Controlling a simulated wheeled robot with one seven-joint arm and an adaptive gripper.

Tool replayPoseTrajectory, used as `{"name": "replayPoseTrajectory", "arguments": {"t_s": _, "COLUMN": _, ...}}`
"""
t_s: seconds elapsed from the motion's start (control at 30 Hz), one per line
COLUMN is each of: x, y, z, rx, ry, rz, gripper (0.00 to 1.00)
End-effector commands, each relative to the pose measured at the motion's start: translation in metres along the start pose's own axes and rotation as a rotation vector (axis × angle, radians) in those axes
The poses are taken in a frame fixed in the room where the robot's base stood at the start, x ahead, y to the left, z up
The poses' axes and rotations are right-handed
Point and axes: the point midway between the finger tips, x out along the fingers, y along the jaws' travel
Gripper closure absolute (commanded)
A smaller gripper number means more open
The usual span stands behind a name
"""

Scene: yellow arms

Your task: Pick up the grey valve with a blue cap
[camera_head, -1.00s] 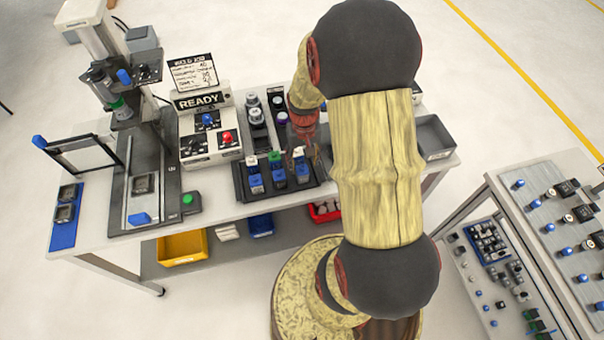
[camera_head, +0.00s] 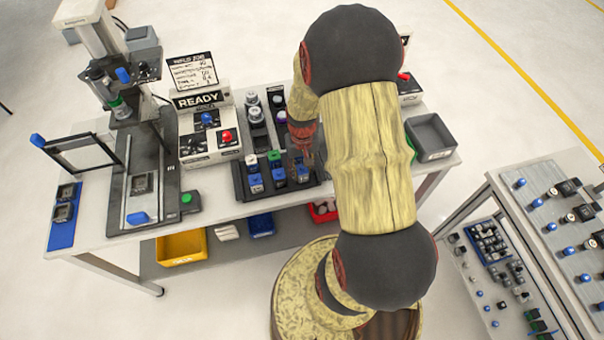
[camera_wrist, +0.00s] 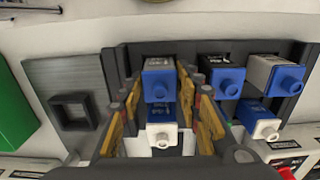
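My gripper (camera_wrist: 160,92) is open, with one finger on each side of this column; I cannot tell whether the fingers touch. To the right are a dark-bodied blue-capped valve (camera_wrist: 228,82), a pale grey blue-capped valve (camera_wrist: 284,78) and another white-capped blue valve (camera_wrist: 265,129). In the head view my gripper (camera_head: 305,156) is at the tray's right side, partly hidden by my arm.
A control box (camera_head: 210,145) with a READY sign and a press (camera_head: 118,105) stand left of the tray. A grey bin (camera_head: 432,138) is at the table's right end. In the wrist view, a metal plate with a square fitting (camera_wrist: 75,112) lies left of the tray.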

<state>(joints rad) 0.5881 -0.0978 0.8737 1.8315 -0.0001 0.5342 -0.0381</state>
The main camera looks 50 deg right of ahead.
Motion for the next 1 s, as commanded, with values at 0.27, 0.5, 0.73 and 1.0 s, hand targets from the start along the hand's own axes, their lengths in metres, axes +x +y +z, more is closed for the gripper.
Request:
{"name": "replayPoseTrajectory", "arguments": {"t_s": 0.27, "x": 0.000, "y": 0.000, "z": 0.000, "rx": 0.000, "ry": 0.000, "rz": 0.000, "gripper": 0.84}}
{"name": "replayPoseTrajectory", "arguments": {"t_s": 0.5, "x": 0.000, "y": 0.000, "z": 0.000, "rx": 0.000, "ry": 0.000, "rz": 0.000, "gripper": 0.97}}
{"name": "replayPoseTrajectory", "arguments": {"t_s": 0.73, "x": -0.001, "y": 0.000, "z": 0.000, "rx": 0.000, "ry": 0.001, "rz": 0.000, "gripper": 0.97}}
{"name": "replayPoseTrajectory", "arguments": {"t_s": 1.0, "x": -0.021, "y": 0.000, "z": -0.001, "rx": 0.000, "ry": 0.004, "rz": 0.000, "gripper": 0.97}}
